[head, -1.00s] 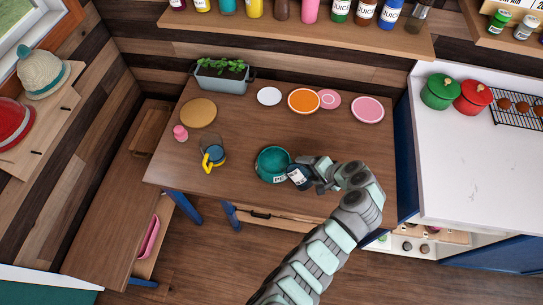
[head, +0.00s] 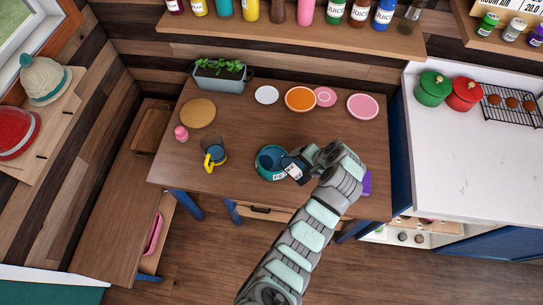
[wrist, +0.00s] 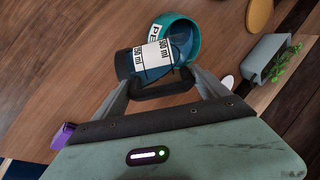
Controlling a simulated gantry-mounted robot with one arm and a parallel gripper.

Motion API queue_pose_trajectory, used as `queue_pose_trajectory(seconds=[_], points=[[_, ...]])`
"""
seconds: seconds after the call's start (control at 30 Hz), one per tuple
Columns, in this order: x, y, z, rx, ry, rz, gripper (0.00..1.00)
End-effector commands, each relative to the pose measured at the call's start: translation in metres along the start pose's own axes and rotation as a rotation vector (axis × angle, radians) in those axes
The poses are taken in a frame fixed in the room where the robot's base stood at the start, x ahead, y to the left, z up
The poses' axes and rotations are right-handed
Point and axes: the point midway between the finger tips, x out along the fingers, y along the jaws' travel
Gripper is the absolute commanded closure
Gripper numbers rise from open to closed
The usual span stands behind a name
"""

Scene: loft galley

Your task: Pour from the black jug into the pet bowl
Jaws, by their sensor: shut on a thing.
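The black jug (head: 291,165) has a white label with ml marks and is tipped over to the left, its mouth end at the right rim of the bowl. It also shows in the wrist view (wrist: 125,65). My gripper (head: 308,160) is shut on the jug's black handle, seen in the wrist view between the fingers (wrist: 163,90). The pet bowl (head: 262,173) is teal, with a white label, and stands upright on the table. The wrist view shows it (wrist: 194,50) just beyond the jug, with something blue inside. I cannot tell whether liquid is flowing.
A mug with a yellow handle (head: 214,155) and a pink item (head: 181,133) stand left on the wooden table. Plates (head: 300,99), a round tan board (head: 198,112) and a planter (head: 221,82) are along the back. A purple thing (head: 367,182) is at the right.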

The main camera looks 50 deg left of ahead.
Motion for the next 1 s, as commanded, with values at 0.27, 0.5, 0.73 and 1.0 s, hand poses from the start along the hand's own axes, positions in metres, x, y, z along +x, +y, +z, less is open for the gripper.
queue_pose_trajectory(seconds=[0.27,0.5,0.73,1.0], points=[[-0.0022,0.0008,-0.0011,0.001,0.003,0.048,0.84],[-0.0024,0.0018,-0.0018,0.002,0.005,0.079,0.84],[-0.0021,0.0022,-0.0018,0.002,0.006,0.103,0.84],[-0.0029,0.0037,-0.0025,0.005,0.008,0.129,0.84]])
